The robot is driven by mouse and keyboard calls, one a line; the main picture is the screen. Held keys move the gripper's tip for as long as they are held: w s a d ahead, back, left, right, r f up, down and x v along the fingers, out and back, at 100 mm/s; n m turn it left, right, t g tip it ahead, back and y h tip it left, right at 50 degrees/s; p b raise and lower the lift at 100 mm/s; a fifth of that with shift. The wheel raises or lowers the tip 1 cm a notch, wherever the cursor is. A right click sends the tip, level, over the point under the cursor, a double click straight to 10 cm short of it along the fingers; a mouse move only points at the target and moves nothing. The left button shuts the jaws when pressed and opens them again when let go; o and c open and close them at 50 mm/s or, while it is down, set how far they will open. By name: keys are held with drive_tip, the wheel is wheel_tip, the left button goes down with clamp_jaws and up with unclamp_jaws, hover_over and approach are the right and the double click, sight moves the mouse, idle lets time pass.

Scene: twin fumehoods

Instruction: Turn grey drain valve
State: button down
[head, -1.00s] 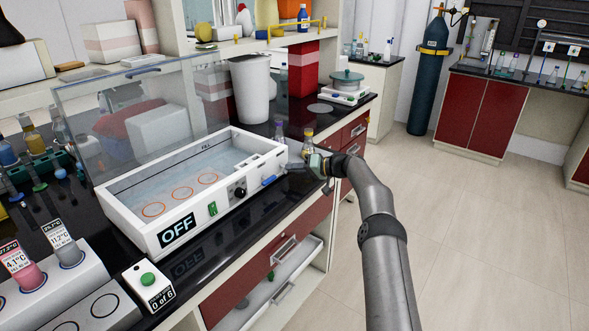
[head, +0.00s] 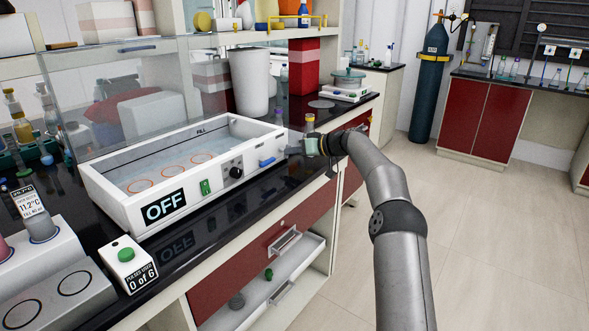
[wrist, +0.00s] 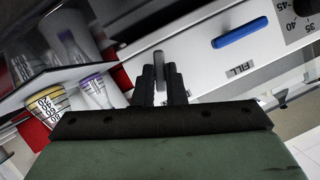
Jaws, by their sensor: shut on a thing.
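The grey drain valve (wrist: 158,60) shows in the wrist view as a short grey lever on the white front panel of the water bath. My gripper (wrist: 160,80) has its dark fingers closed around the lever's near end. In the head view, my gripper (head: 298,148) is at the right end of the white water bath (head: 160,212), and the grey valve is too small to make out. A blue lever (wrist: 240,32) sits to the right of the grey one, above the word FILL. The bath's display (head: 165,206) reads OFF.
Bottles with yellow (wrist: 48,103) and purple (wrist: 95,90) caps stand close to my gripper. A clear shield (head: 120,90) stands behind the bath. A drawer (head: 265,290) is open below the counter. The floor at right is clear.

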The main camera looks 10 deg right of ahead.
drive_tip(key=shift+a+f+n+t+h+b, duration=0.1)
drive_tip(key=shift+n+t+h+b, duration=0.6)
drive_tip(key=shift+b, duration=1.5)
drive_tip(key=shift+n, duration=0.3)
drive_tip(key=shift+r+b, duration=0.25)
drive_tip(key=shift+b, duration=0.1)
drive_tip(key=c, duration=1.5)
unclamp_jaws()
drive_tip(key=b+v, duration=0.1)
drive_tip(key=v, duration=1.6)
drive_tip(key=shift+s+d+r+b, duration=0.1)
drive_tip(key=shift+d+b, duration=0.15)
drive_tip(key=shift+b, duration=0.15)
